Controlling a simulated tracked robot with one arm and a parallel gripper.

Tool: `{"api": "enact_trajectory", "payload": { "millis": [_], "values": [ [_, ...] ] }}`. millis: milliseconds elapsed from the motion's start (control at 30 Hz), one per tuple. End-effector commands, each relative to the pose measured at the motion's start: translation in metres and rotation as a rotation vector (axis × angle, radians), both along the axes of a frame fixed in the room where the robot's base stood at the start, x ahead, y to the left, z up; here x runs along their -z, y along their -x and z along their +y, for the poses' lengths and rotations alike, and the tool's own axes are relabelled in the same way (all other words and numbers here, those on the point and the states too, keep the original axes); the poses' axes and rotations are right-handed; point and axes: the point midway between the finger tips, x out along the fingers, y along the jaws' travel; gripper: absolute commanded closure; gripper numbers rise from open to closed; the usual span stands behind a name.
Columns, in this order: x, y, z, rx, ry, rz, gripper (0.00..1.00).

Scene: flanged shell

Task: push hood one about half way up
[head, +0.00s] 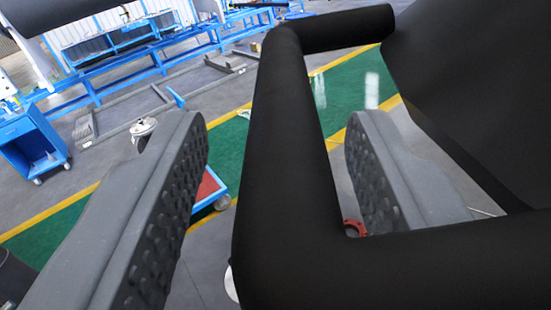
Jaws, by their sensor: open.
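A thick black tubular handle (290,130) crosses the middle of the head view, close to the camera. It bends at its top and bottom towards a large black panel (465,85) at the right, which looks like part of the hood. My gripper (277,140) is open, with one grey ridged finger on each side of the handle's long bar. The left finger stands apart from the bar. The right finger shows through the handle's opening, partly hidden by the lower bar; I cannot tell whether it touches. The rest of the hood is outside the view.
Below and behind lies a grey floor with a green, yellow-edged walkway (345,88). A blue cabinet (33,140) on casters stands at the left, and blue frames (130,55) stand at the back. A low red and blue cart (212,190) shows behind the left finger.

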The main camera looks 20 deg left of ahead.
Motion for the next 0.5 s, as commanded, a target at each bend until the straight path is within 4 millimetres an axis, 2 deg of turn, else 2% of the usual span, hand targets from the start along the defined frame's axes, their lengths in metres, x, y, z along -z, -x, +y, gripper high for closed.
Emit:
{"api": "enact_trajectory", "payload": {
  "millis": [500],
  "values": [
    [0.001,0.032,-0.005,0.0,0.0,-0.002,0.59]
  ]
}}
